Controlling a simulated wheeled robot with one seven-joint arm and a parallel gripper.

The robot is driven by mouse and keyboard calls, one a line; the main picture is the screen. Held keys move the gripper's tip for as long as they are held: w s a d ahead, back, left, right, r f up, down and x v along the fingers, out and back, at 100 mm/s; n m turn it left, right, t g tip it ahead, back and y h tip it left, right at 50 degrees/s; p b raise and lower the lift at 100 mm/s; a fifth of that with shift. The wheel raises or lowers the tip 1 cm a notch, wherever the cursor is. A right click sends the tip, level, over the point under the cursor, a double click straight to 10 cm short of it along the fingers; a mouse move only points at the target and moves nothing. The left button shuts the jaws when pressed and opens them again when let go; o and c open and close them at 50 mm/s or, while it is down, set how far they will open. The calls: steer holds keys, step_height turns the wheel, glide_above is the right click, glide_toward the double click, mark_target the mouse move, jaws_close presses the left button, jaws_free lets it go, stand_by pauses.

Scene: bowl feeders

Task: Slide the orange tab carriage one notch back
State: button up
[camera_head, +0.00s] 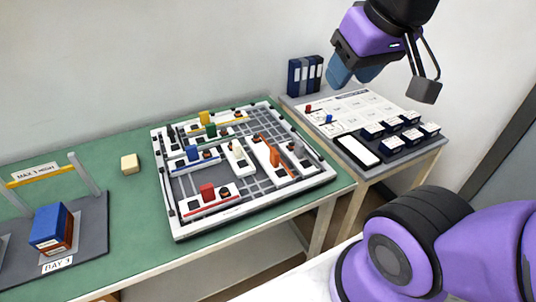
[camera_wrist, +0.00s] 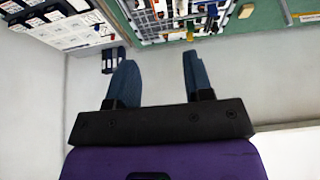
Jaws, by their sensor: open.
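The orange tab carriage is a white block (camera_head: 264,149) with an upright orange tab (camera_head: 275,157). It sits right of centre on a white-framed grid board (camera_head: 328,177) on the green table. An orange strip runs along its side. My gripper (camera_head: 352,81) is open and empty, high up and right of the board, well apart from the carriage. In the wrist view the two blue fingers (camera_wrist: 158,75) are spread with only wall between them. The board shows cut off at that view's top edge, and I cannot clearly make out the orange carriage there.
Other carriages with yellow (camera_head: 205,117), green (camera_head: 211,130), blue (camera_head: 192,153) and red (camera_head: 207,192) tabs share the board. A white-tabbed carriage (camera_head: 238,158) stands just left of the orange one. A side table with black-and-white boxes (camera_head: 392,144) stands right. Blue binders (camera_head: 305,76) stand behind.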

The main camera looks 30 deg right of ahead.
steer(key=shift+w, duration=0.1)
steer(key=g, duration=0.5)
glide_above(275, 151)
step_height(275, 151, down, 30)
steer(key=shift+f, duration=0.15)
steer(key=shift+w+f, duration=0.1)
steer(key=shift+f, duration=0.5)
step_height(275, 151, down, 10)
steer(key=shift+f, duration=0.25)
steer(key=shift+c, duration=0.2)
